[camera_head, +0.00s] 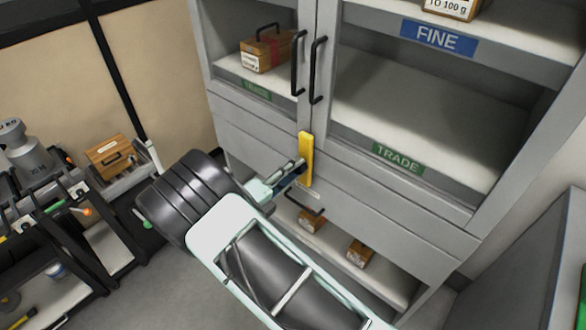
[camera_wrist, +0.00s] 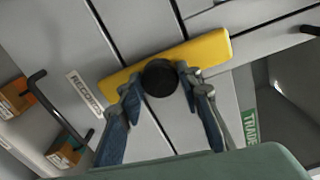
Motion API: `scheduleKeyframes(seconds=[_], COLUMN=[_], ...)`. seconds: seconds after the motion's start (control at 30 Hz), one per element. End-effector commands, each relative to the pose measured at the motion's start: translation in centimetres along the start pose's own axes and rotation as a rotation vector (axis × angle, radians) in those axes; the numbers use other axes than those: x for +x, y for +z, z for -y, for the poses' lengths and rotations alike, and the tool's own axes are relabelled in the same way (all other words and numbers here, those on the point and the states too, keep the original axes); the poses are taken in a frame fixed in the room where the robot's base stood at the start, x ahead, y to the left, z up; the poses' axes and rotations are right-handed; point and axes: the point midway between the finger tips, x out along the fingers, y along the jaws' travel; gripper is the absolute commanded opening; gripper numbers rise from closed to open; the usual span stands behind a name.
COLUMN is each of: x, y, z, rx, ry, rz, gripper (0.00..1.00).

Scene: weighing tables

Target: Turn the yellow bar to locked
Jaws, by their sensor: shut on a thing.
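The yellow bar (camera_head: 306,159) is on the front of the grey cabinet, below the two black door handles, and stands close to upright in the head view. In the wrist view the yellow bar (camera_wrist: 206,50) runs slantwise across the seams of the cabinet front, with a round black knob (camera_wrist: 160,77) at its middle. My gripper (camera_head: 294,176) is at the bar from the left in the head view. In the wrist view my gripper (camera_wrist: 160,82) has its fingers on either side of the black knob, shut on it. No locked mark is readable.
The cabinet has a TRADE label (camera_head: 398,158) and a FINE label (camera_head: 438,38). Wooden boxes (camera_head: 265,52) stand on its shelves. A drawer handle (camera_head: 306,205) sits below the bar. A black rack (camera_head: 70,215) with weights stands at left.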

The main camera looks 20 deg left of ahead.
Motion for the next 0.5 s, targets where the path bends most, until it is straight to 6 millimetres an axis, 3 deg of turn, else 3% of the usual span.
scheduleKeyframes(seconds=[0.47,0.5], x=[-0.02,-0.02], y=[-0.02,-0.02], z=[-0.03,-0.03], rx=[-0.016,-0.016], ry=[0.0,0.0], rz=[0.0,0.0], gripper=[0.0,0.36])
